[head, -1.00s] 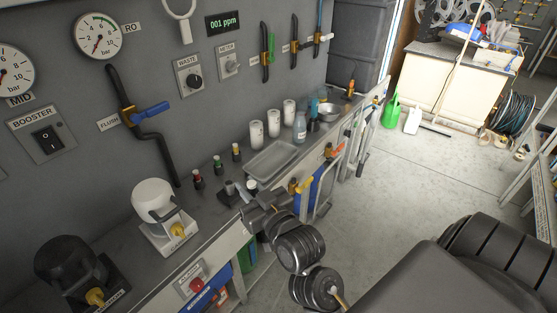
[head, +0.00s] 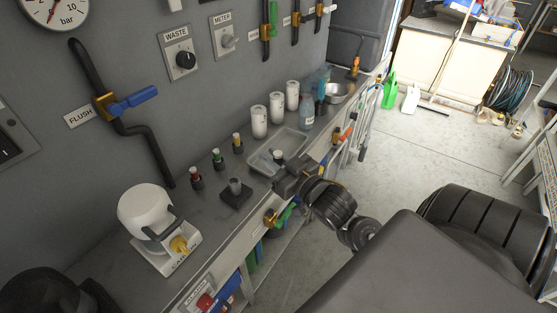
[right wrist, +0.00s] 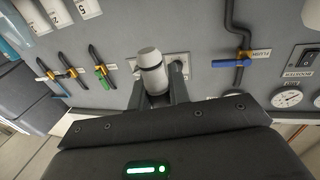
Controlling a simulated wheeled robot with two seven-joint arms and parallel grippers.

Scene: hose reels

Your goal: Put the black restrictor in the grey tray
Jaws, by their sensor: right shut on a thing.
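The black restrictor (head: 278,155) is a small cylinder with a pale top and a dark band. My right gripper (head: 284,168) is shut on it, and it also shows between the fingers in the right wrist view (right wrist: 152,70). The grey tray (head: 291,140) is shallow and rectangular and lies on the bench. In the head view the held restrictor overlaps the tray's near part; I cannot tell how high above the tray it is. The gripper hides its lower part and the tray's near right corner. My left gripper is not in view.
Red (head: 196,178), green (head: 217,159) and yellow (head: 237,143) banded restrictors stand left of the tray. A dark square base with a grey cup (head: 236,188) stands in front of them. White cylinders (head: 276,108) and a bottle (head: 306,111) stand behind the tray.

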